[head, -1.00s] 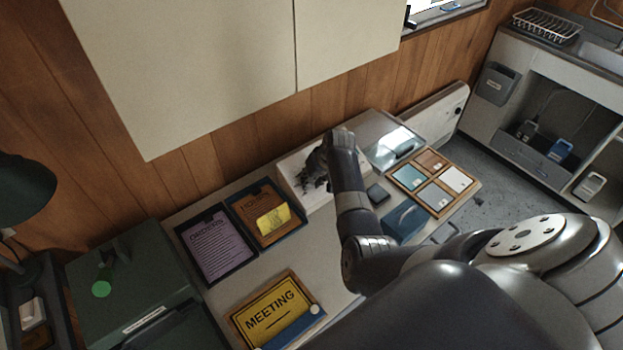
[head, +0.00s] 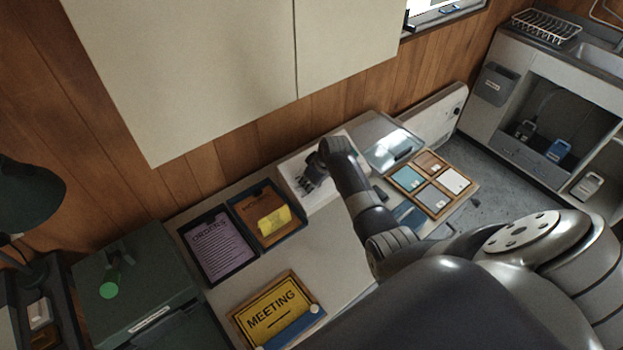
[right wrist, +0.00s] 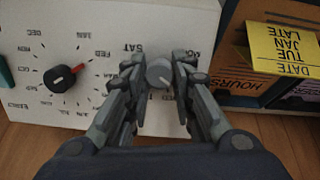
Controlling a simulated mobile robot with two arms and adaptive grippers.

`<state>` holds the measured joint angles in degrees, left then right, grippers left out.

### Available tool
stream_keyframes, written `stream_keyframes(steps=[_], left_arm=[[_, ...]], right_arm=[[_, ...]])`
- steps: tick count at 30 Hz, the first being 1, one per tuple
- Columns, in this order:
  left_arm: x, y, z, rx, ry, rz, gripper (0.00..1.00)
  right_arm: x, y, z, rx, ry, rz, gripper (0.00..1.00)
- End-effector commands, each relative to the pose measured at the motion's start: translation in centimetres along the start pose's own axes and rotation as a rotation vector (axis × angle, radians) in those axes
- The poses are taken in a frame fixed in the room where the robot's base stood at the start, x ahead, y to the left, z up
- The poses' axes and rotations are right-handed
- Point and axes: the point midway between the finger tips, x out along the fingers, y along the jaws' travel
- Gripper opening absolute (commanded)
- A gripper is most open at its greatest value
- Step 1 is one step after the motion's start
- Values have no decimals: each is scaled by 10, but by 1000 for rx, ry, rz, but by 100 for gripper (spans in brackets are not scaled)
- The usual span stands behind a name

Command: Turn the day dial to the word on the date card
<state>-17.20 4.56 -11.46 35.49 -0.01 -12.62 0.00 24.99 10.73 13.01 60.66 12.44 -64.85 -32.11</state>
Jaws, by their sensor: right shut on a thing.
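The day dial (right wrist: 158,73) is a grey round knob on a white panel (right wrist: 100,20). My right gripper (right wrist: 160,80) is shut on it, a finger on either side. The yellow date card (right wrist: 282,48) shows upside down in the right wrist view and reads DATE, TUE, JAN, LATE. In the head view the card (head: 273,220) lies on the brown HOURS board, and my right gripper (head: 312,178) is over the panel. My left gripper is not in view.
A red and black month dial (right wrist: 65,78) sits beside the day dial on the panel. A purple ORDERS sheet (head: 217,245), a yellow MEETING sign (head: 278,309) and a tray of coloured cards (head: 433,183) lie on the table. A green box (head: 135,280) stands at left.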

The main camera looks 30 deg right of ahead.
Motion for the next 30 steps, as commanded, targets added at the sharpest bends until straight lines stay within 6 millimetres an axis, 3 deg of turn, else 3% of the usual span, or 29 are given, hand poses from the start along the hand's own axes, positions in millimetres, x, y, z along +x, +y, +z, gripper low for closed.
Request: stream_keyframes(steps=[13, 30], left_arm=[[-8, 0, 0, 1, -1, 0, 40], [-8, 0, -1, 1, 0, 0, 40]], right_arm=[[0, -1, 0, -291, -1, 24, 0], [0, -1, 0, -362, 1, 30, 0]])
